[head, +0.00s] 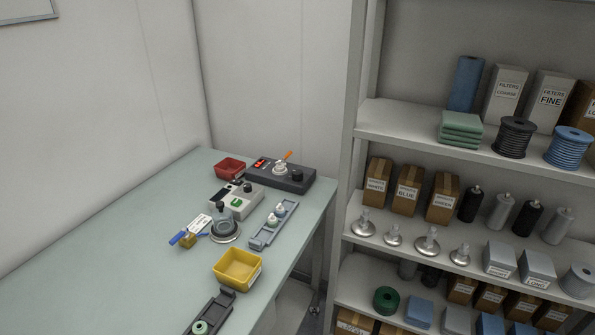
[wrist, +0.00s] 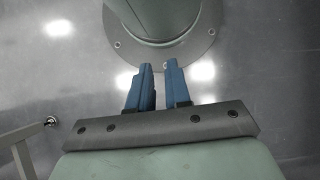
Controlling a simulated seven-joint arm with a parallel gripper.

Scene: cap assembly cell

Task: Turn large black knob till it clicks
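In the head view, a black knob (head: 297,175) stands on the right part of a dark control box (head: 264,178) at the far end of the table. A smaller-looking black knob (head: 247,187) sits on a pale grey box (head: 235,203) just in front of it. I cannot tell for certain which one the task calls large. My gripper (wrist: 159,68) shows only in the wrist view. Its two blue fingers are apart with nothing between them. It is over the grey floor beside a round bolted base, away from the knobs.
The table (head: 110,250) also bears a red bin (head: 229,167), a yellow bin (head: 237,268), a dark round fixture (head: 224,230), blue-handled tool (head: 181,238) and grey rack (head: 266,236). A loaded shelf unit (head: 395,118) stands right. The table's left side is clear.

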